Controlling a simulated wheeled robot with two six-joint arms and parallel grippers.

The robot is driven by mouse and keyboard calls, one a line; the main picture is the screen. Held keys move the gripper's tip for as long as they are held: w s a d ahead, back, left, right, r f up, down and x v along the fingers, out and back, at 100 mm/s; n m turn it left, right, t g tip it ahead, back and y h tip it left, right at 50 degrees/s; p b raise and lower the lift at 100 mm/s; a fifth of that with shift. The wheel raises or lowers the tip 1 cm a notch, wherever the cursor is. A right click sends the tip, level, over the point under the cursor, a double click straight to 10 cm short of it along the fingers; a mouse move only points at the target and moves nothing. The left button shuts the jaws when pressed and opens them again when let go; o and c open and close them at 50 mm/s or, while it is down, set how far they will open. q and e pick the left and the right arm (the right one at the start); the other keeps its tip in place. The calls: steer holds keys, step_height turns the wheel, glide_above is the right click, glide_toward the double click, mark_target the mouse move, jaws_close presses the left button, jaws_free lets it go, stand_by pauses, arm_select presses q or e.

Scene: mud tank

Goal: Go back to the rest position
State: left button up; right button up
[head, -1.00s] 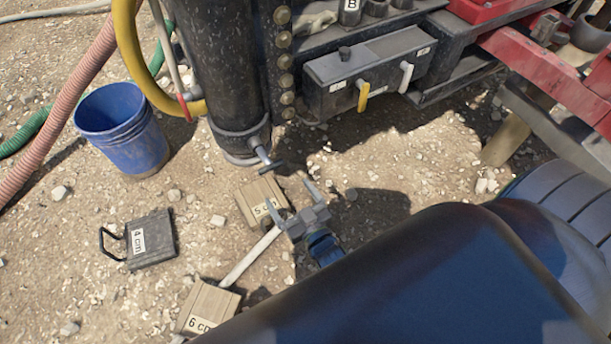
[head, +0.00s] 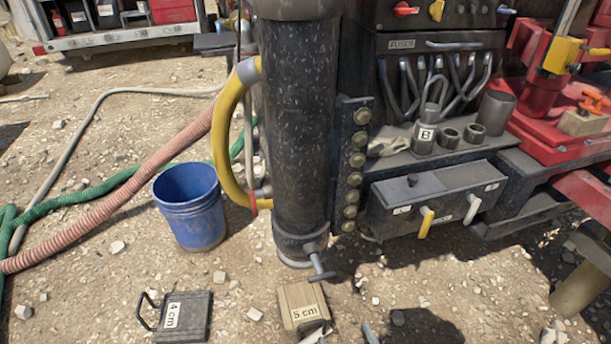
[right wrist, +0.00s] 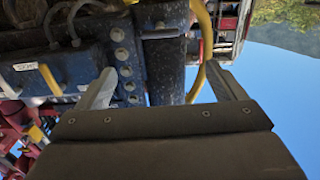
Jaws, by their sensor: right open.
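My right gripper (right wrist: 163,88) is open in the right wrist view, its two grey fingers wide apart with nothing between them. The dark column and machine show beyond the fingers. In the head view only a small grey part of this gripper (head: 370,334) shows at the bottom edge, just right of the 5 cm block (head: 302,303). The rest of it is cut off. My left gripper is not in view.
The black tank column (head: 303,130) with its bottom valve handle (head: 318,266) stands in the middle. A blue bucket (head: 190,207) and hoses are at left. A 4 cm block (head: 184,318) lies on gravel. A control box (head: 436,200) with yellow and white levers is at right.

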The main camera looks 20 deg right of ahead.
steer(key=shift+f, duration=0.1)
steer(key=s+d+f+m+g+h, duration=0.1)
steer(key=s+d+f+g, duration=0.5)
steer(key=f, duration=0.3)
steer(key=s+d+f+m+g+h, duration=0.1)
steer(key=s+d+f+g, duration=0.3)
steer(key=s+f+g, duration=0.4)
arm_select(q)
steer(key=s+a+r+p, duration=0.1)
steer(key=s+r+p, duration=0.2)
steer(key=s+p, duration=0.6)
steer(key=p, duration=0.6)
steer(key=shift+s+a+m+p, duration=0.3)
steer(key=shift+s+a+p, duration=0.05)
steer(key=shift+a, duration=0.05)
arm_select(e)
steer(key=s+d+n+g, duration=0.1)
steer(key=s+d+g, duration=0.1)
steer(key=s, duration=1.2)
steer(key=shift+s+d+g, duration=0.25)
steer(key=shift+s+g, duration=0.05)
steer(key=shift+g, duration=0.1)
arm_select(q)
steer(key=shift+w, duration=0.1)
arm_select(e)
steer(key=shift+s, duration=0.1)
